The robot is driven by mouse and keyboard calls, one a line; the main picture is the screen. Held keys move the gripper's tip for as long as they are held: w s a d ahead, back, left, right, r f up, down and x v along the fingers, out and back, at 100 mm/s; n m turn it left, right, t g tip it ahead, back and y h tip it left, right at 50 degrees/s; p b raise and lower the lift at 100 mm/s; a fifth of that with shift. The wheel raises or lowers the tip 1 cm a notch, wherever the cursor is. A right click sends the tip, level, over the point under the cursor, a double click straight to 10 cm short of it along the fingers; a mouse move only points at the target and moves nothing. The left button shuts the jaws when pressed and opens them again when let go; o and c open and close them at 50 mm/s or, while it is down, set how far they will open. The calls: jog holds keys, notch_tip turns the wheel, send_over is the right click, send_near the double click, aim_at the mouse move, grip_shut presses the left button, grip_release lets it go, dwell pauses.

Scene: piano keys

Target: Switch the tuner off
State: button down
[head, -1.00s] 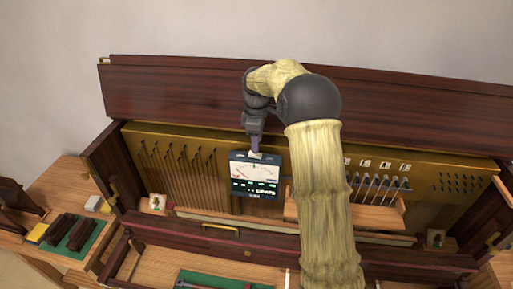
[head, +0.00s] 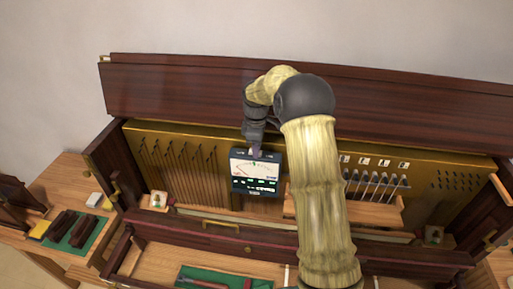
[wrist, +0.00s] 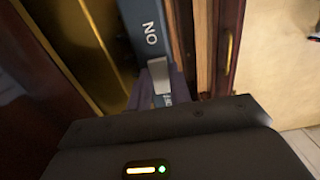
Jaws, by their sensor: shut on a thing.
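A dark raised lid (head: 180,90) rises behind. A green tray (head: 215,277) lies in front.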

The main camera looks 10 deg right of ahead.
jog(key=h+p, duration=0.1)
jog(key=g+h+p, duration=0.1)
jog(key=shift+w+a+r+p, duration=0.15)
jog(key=shift+a+r+p, duration=0.05)
jog(key=shift+a+p, duration=0.2)
jog(key=shift+w+f+g+h+p, duration=0.15)
jog(key=shift+g+h+p, duration=0.25)
jog(key=shift+h, duration=0.5)
jog(key=c, duration=1.3)
grip_release()
jog(key=shift+a, duration=0.1)
jog(key=b+v, duration=0.1)
jog(key=v, duration=0.7)
jog(key=b+v, duration=0.1)
jog(key=v, duration=0.8)
jog(key=shift+s+a, duration=0.1)
jog(key=shift+s, duration=0.1)
